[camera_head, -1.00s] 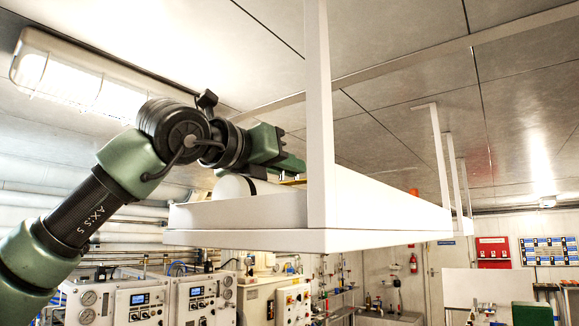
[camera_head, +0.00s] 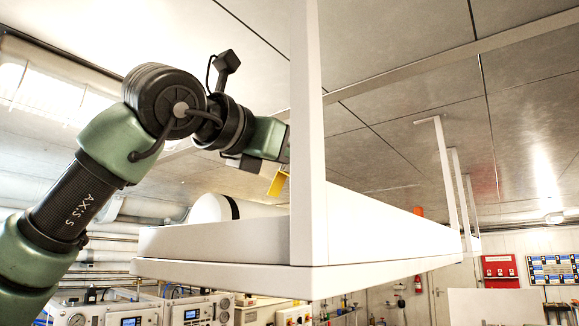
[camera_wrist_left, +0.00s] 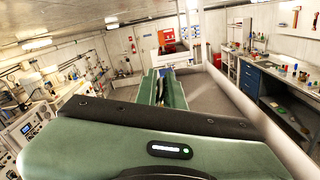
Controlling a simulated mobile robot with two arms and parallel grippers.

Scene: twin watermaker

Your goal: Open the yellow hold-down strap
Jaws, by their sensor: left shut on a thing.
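The yellow hold-down strap (camera_head: 277,183) shows as a short, tilted yellow piece above the overhead white shelf, just left of the white post. My left gripper (camera_head: 283,150) is right above it, shut on it; its fingertips are partly hidden by the post. In the left wrist view the gripper's green fingers (camera_wrist_left: 162,88) point away from the camera, and the strap cannot be made out there. A white cylinder with a black band (camera_head: 212,208) lies on the shelf, below and left of the strap. My right gripper is not in view.
The white overhead shelf (camera_head: 215,240) has a raised rim and hangs on white posts (camera_head: 306,130) close to my left gripper. An orange object (camera_head: 418,211) shows farther along it. Control panels (camera_head: 130,315) stand below. The ceiling is close above.

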